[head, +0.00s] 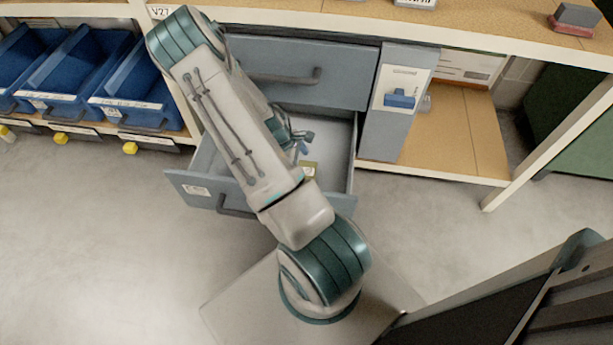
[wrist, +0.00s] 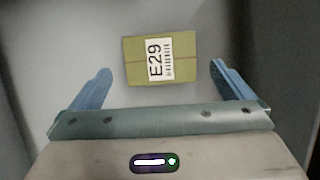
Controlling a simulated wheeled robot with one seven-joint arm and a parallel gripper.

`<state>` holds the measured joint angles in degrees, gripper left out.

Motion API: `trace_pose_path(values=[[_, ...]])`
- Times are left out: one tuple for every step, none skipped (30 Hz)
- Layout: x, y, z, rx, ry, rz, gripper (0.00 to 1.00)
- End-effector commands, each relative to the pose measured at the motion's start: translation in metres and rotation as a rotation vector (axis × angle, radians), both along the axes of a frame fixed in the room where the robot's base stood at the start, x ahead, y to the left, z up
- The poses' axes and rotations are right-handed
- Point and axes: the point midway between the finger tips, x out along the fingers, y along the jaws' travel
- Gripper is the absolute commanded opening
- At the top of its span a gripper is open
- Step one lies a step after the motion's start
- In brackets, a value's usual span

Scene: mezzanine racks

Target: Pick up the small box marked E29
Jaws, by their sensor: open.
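The small box (wrist: 183,61) is olive-yellow with a white label reading E29 and a barcode. It lies on the grey floor of the open drawer (head: 335,150). No contact between fingers and box shows. In the head view my gripper (head: 302,145) is inside the drawer, partly hidden by my arm.
A closed grey drawer (head: 345,75) sits just above the open one. Blue bins (head: 130,85) stand on a shelf at the left. A grey panel (head: 385,135) stands right of the drawer. A wooden worktop (head: 350,14) runs above. The floor (head: 90,240) is clear at left.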

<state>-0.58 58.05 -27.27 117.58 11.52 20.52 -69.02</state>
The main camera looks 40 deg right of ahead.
Motion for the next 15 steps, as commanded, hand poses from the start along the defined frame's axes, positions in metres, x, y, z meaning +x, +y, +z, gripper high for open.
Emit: trace_pose_path(values=[[-0.002, -0.001, -0.004, 0.000, 0.001, -0.001, 1.00], [-0.003, -0.003, -0.007, -0.001, 0.001, -0.002, 1.00], [-0.006, -0.005, -0.013, -0.001, 0.001, -0.003, 1.00], [-0.008, -0.006, -0.017, -0.001, 0.002, -0.002, 1.00], [-0.011, -0.008, -0.022, -0.001, 0.002, -0.004, 1.00], [-0.014, -0.011, -0.027, 0.000, 0.003, -0.004, 1.00], [-0.016, -0.013, -0.031, -0.001, 0.003, -0.004, 1.00], [-0.017, -0.014, -0.034, -0.001, 0.001, -0.003, 1.00], [-0.018, -0.015, -0.038, -0.001, 0.001, -0.002, 1.00], [-0.019, -0.015, -0.041, -0.001, 0.001, -0.002, 1.00], [-0.019, -0.016, -0.043, -0.001, 0.001, -0.002, 1.00], [-0.020, -0.017, -0.045, -0.001, 0.001, -0.002, 1.00], [-0.020, -0.017, -0.046, -0.001, 0.001, -0.002, 1.00], [-0.020, -0.017, -0.046, -0.001, 0.001, -0.002, 1.00], [-0.020, -0.017, -0.046, 0.000, 0.000, -0.001, 1.00]])
